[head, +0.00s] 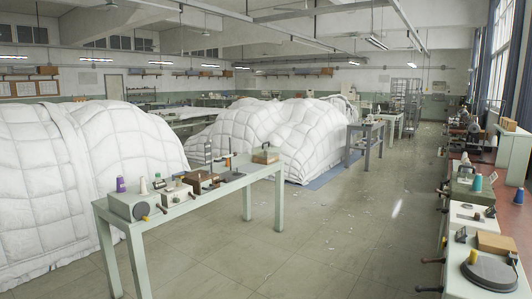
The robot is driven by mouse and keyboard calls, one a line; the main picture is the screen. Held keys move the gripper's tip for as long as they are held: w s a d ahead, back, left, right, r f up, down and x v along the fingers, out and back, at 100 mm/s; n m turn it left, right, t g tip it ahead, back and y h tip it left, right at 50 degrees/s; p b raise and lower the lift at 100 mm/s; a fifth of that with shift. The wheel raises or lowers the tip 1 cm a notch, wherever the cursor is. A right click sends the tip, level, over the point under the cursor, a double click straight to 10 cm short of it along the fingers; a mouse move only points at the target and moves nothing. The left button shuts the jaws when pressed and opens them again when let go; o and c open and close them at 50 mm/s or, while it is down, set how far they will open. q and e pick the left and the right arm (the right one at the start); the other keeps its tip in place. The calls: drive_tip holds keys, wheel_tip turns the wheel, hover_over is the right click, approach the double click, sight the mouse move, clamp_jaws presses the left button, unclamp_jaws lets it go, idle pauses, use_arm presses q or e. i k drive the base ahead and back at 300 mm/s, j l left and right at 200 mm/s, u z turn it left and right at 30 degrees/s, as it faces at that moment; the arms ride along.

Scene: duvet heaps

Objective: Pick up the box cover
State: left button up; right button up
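No part named as a box cover can be told apart for certain from here. A small tan box (265,156) with a small handle-like shape on top sits at the far right end of the pale green table (228,187). A darker brown box-like thing (202,181) lies near the middle of the same table. Another tan block or box (495,243) lies on the bench along the right side. Neither of my grippers is in view.
Big white duvet heaps (120,140) (290,128) fill the floor behind the table. A red-brown bench (460,174) runs along the right. The floor aisle (340,220) between is open.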

sight(264, 152)
drive_tip(key=u, duration=0.4)
drive_tip(key=i, duration=0.5)
drive_tip(key=i+z, duration=0.2)
drive_tip(key=i, duration=0.25)
drive_tip(key=i+j+z, duration=0.2)
drive_tip(key=i, duration=0.3)
drive_tip(key=i+j+z, duration=0.2)
drive_tip(key=i, duration=0.25)
drive_tip(key=i+l+z, duration=0.35)
drive_tip(key=i, duration=0.3)
drive_tip(key=i+z, duration=0.4)
drive_tip(key=i, duration=0.2)
drive_tip(key=i+u, duration=0.2)
drive_tip(key=i, duration=0.55)
drive_tip(key=i+l+u, duration=0.2)
drive_tip(key=i, duration=0.55)
drive_tip(key=i+u, duration=0.2)
drive_tip(key=i, duration=2)
drive_tip(key=u, duration=0.3)
